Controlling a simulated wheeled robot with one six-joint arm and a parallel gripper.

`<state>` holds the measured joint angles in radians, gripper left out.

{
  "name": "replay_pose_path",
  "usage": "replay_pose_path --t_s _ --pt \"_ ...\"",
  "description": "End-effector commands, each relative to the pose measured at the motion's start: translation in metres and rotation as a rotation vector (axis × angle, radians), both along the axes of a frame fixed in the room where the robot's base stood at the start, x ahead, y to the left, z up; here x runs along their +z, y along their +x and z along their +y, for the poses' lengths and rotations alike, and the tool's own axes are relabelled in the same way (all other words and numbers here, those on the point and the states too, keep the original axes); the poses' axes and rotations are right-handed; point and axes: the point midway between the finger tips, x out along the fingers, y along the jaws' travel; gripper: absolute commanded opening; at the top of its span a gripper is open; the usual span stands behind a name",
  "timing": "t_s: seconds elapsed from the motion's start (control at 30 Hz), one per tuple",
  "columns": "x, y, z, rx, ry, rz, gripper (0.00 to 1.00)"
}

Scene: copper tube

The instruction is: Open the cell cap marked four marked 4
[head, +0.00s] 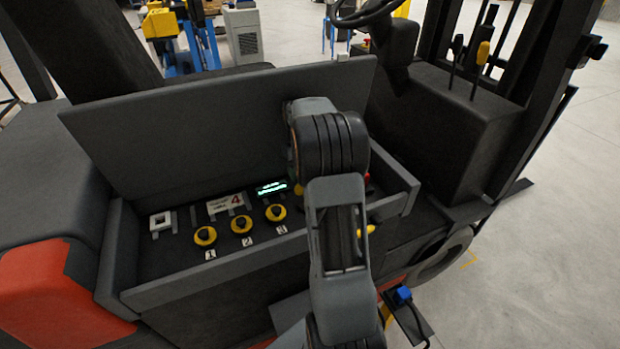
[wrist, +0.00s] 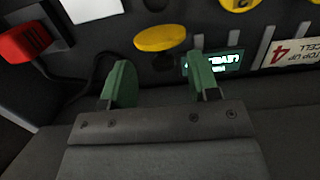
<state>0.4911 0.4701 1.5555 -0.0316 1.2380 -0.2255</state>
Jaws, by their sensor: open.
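In the wrist view, which is upside down, my gripper (wrist: 160,88) is open, its two green fingers apart and nothing held between them. A yellow cap (wrist: 160,38) lies just beyond the fingertips, seen as a flattened ellipse with a dark round shape beside it; its number is not visible, and I cannot tell whether it is raised. Another yellow cap (wrist: 240,4) is at the top edge. In the head view, yellow caps marked 1 (head: 205,236), 2 (head: 241,224) and 3 (head: 275,212) sit in a row. My arm hides the place right of cap 3 and the gripper.
A label with a red 4 (head: 228,203) and a lit green display (head: 271,188) stand behind the caps. The display also shows in the wrist view (wrist: 222,61). A red connector (wrist: 28,42) is at left there. The open lid (head: 210,130) and box front wall (head: 240,262) bound the space.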

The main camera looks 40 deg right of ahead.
Motion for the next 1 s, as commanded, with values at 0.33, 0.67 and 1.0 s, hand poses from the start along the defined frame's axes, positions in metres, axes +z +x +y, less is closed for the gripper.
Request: replay_pose_path --t_s 0.33,0.67,1.0 --pt "0.064 -0.052 0.025 -0.001 -0.002 -0.005 0.55" --pt "0.089 -0.104 0.050 -0.001 -0.002 -0.003 0.55" --pt "0.100 -0.125 0.060 -0.001 0.000 0.000 0.55"
